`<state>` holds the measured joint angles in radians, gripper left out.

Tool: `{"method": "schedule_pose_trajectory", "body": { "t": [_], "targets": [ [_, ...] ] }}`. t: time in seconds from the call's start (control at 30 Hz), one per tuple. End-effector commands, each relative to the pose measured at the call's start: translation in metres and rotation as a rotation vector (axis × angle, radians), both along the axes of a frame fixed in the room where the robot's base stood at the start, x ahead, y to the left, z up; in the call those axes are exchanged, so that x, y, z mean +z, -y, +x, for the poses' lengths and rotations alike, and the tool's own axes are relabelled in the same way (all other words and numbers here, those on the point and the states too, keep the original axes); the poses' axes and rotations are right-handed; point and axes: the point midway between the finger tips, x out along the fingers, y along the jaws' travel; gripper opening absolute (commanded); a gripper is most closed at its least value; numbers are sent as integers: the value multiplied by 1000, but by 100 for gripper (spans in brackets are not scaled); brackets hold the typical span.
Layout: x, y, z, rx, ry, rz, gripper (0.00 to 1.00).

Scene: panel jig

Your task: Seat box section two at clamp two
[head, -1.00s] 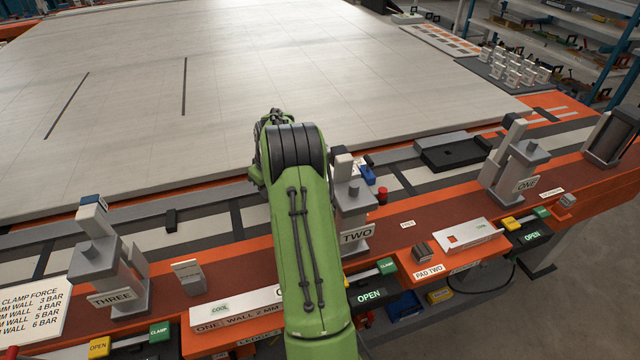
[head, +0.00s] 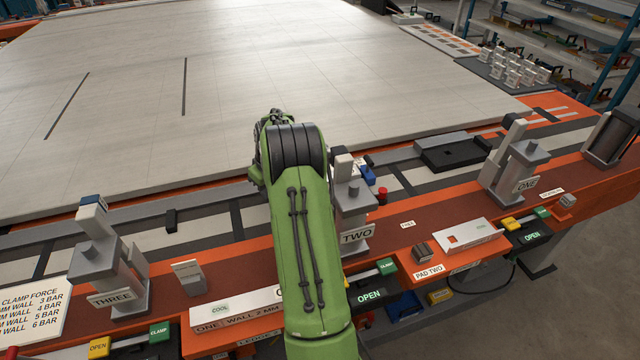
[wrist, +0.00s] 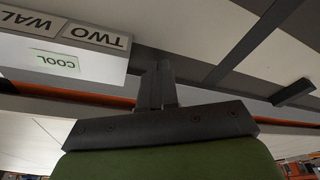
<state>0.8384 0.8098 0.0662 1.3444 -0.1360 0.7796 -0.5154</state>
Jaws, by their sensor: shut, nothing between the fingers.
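A white box section marked TWO (wrist: 65,45), with a COOL tag, shows upside down at the upper left of the wrist view. It does not show in the head view. Clamp two (head: 352,200) stands just right of my arm in the head view, partly covered by it. Its TWO plate (head: 357,236) faces front. My gripper (wrist: 157,68) is shut and empty. In the wrist view its fingers reach close to the right end of the section; I cannot tell whether they touch. In the head view my arm hides the gripper.
A white section marked ONE (head: 238,310) lies in front, partly behind my arm. Clamp three (head: 105,260) stands left, clamp one (head: 518,170) right. A CLAMP button (head: 387,266) and an OPEN plate (head: 369,295) sit right of my arm. The large pale panel (head: 200,90) is clear.

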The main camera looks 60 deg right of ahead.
Motion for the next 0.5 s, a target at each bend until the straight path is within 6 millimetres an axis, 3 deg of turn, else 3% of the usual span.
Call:
{"method": "schedule_pose_trajectory", "body": {
  "t": [0.5],
  "targets": [
    [0,3,-2,-1,0,0,0]
  ]
}}
